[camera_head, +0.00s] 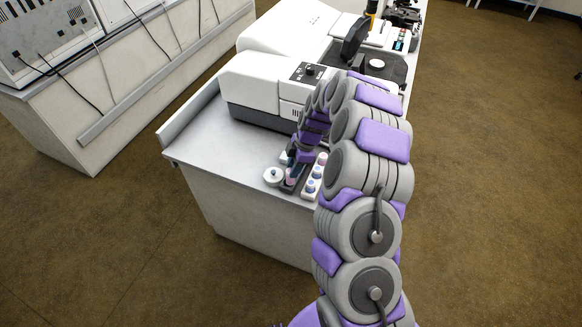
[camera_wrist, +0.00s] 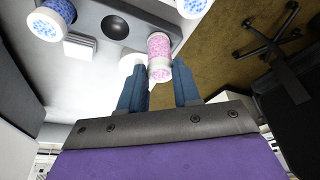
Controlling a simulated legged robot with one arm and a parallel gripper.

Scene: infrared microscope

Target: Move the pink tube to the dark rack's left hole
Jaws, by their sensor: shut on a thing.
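In the wrist view the pink tube (camera_wrist: 159,45), speckled pink with a white end, sits between the two dark blue fingers of my gripper (camera_wrist: 159,66), which is shut on it. Beside it is a grey rack surface with an empty round hole (camera_wrist: 115,27); I cannot tell whether the tube is clear of the rack. In the head view the dark rack (camera_head: 291,187) lies on the bench's near end, partly hidden by my arm. Pink shows at its near part, too small to make out.
A white rack (camera_head: 311,186) with several tubes stands right of the dark rack. A white round item (camera_head: 272,176) is left of it. A large white microscope (camera_head: 265,85) stands behind. Blue speckled tubes (camera_wrist: 48,20) flank the hole and pink tube. Bench top is clear at left.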

